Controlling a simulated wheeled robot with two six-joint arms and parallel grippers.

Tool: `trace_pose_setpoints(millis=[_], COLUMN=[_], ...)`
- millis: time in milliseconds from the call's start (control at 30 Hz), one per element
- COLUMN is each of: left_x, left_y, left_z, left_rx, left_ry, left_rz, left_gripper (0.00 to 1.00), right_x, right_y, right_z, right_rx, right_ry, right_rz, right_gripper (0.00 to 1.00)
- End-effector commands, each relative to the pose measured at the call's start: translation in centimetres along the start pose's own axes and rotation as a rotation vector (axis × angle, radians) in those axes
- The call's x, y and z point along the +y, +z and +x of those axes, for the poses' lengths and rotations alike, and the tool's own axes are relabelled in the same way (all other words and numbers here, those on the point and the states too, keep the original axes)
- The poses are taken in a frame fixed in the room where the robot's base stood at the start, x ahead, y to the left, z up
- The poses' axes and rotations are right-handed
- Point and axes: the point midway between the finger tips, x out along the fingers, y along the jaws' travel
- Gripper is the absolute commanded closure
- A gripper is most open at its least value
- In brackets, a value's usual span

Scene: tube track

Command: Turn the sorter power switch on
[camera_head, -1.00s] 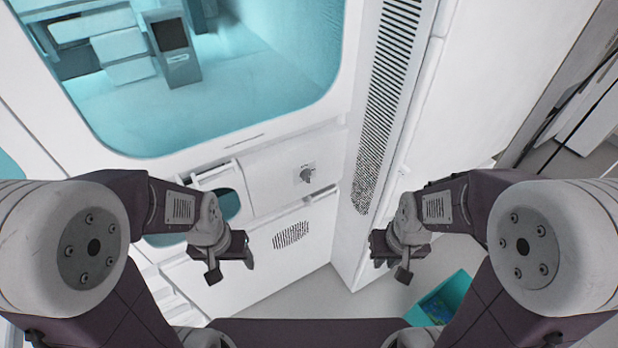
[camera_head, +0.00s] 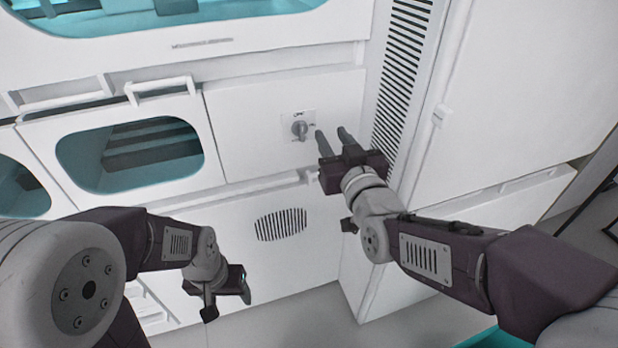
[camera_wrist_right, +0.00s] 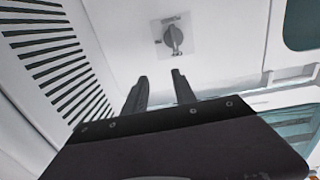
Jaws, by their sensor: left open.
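The sorter power switch (camera_head: 299,128) is a grey rotary knob on a small square plate, set in the white front panel of the machine. It also shows in the right wrist view (camera_wrist_right: 174,38), top centre. My right gripper (camera_head: 332,134) is raised beside the switch, just to its right in the head view, with its fingers apart and nothing between them. In the right wrist view its fingertips (camera_wrist_right: 160,80) point toward the plate and appear short of it. My left gripper (camera_head: 228,292) is low at the left, open and empty, away from the switch.
A vertical vent grille (camera_head: 403,85) runs down the cabinet right of the switch. A round-cornered window (camera_head: 130,152) with a handle above it lies to the left. A smaller vent (camera_head: 281,224) is below. Bare floor (camera_head: 290,325) shows at the bottom.

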Motion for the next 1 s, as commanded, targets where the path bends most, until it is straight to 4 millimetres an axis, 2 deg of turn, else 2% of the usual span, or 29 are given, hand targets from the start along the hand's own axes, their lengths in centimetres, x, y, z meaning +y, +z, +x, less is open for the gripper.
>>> trace_pose_setpoints(millis=[33,133,333,433,800,1000], left_x=[-0.1,-0.1,-0.1,-0.1,-0.1,-0.1], left_y=[0.3,0.5,0.5,0.5,0.6,0.6], left_z=[3.6,5.1,5.0,5.1,6.4,6.5], left_rx=[0.001,0.001,0.001,0.002,0.001,0.001], left_ry=[0.000,0.000,0.000,0.000,0.000,0.000], left_rz=[0.000,0.000,0.000,0.000,0.000,0.000], left_gripper=[0.35,0.35,0.35,0.35,0.35,0.35], right_x=[-0.9,-2.0,-2.6,-2.6,-3.0,-3.0], right_y=[3.2,4.4,4.4,4.4,4.5,4.3], right_z=[-0.1,-0.3,-0.4,0.3,7.3,8.7], right_rx=[0.009,0.015,0.014,0.013,0.012,0.013], right_ry=[-0.022,-0.049,-0.061,-0.060,-0.060,-0.060], right_rz=[0.001,0.002,0.002,0.001,0.001,0.001], right_gripper=[0.67,0.67,0.67,0.67,0.67,0.67])
